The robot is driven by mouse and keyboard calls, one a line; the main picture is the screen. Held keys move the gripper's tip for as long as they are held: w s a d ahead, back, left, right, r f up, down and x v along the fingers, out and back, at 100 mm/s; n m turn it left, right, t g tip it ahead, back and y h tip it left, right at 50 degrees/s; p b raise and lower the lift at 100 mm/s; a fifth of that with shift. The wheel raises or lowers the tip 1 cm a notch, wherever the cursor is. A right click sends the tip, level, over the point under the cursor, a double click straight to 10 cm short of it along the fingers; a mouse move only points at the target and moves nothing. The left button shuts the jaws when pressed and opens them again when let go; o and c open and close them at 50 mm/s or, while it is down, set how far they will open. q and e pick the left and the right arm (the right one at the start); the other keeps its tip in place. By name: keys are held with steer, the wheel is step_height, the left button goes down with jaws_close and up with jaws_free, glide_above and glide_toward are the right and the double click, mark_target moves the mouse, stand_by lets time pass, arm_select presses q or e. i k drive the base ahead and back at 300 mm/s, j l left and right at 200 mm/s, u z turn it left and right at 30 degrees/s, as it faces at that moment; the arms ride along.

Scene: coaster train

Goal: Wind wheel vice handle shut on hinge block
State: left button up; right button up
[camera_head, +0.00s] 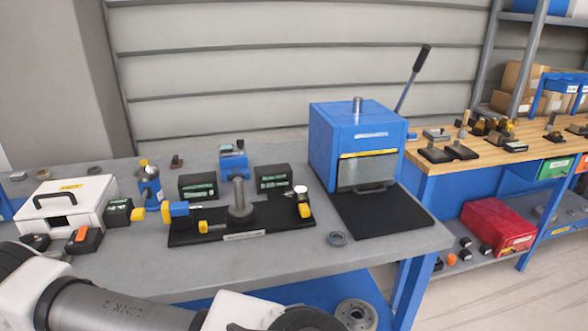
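A black fixture plate (210,236) lies on the grey bench. A dark grey post on a round base (241,205) stands at its middle. A blue block with a yellow end (176,210) is at the plate's left, and a small silver-topped yellow part (302,200) is at its right. I cannot tell which of these is the wheel vice or the hinge block. Neither gripper shows; only my arm links show at the bottom.
A blue press cabinet (330,140) with a long lever (412,78) stands on the bench's right half, behind a black mat (381,209). A white case (93,205) is at left. A wooden bench (443,164) stands right.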

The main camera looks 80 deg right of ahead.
mark_target(230, 178)
steer(key=z, duration=2.3)
steer(key=i+j+z, duration=0.15)
steer(key=i+z, duration=0.15)
steer(key=i+j+z, duration=0.25)
